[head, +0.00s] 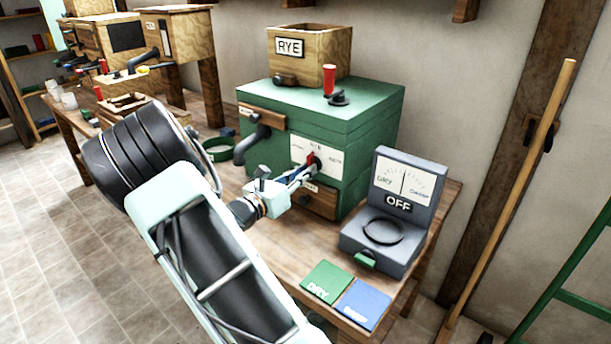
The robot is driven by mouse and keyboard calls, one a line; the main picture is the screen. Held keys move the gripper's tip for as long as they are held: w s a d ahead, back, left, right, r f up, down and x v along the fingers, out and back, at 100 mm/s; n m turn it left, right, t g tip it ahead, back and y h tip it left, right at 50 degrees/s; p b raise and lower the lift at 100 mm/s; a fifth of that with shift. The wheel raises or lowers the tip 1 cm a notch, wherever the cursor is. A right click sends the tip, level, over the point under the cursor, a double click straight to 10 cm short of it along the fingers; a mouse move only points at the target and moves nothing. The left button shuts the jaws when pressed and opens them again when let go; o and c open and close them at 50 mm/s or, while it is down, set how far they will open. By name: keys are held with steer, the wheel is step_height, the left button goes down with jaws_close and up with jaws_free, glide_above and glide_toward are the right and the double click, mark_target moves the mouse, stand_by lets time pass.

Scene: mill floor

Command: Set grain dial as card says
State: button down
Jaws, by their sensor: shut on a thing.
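The green grain mill (365,113) stands on the wooden bench. A white dial plate (332,157) is on its front, with a red-and-dark dial knob (311,159) in it. My gripper (305,174) is at the front of the dial and shut on the knob. The fingers partly cover the knob and the lower plate. The lettering on the plate is too small to read surely. A wooden hopper (335,43) labelled RYE sits on top. I cannot make out a card with a setting in this view.
A grey meter (407,183) reading OFF stands right of the mill. A green DRY mat (328,281) and a blue mat (363,304) lie at the bench's front edge. A green ring (218,149) is left of the mill. A wooden pole (515,190) leans at the right.

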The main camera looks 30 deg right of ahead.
steer(key=shift+m+b, duration=0.3)
steer(key=shift+m, duration=0.6)
steer(key=c, duration=2)
jaws_free()
steer(key=v, duration=1.2)
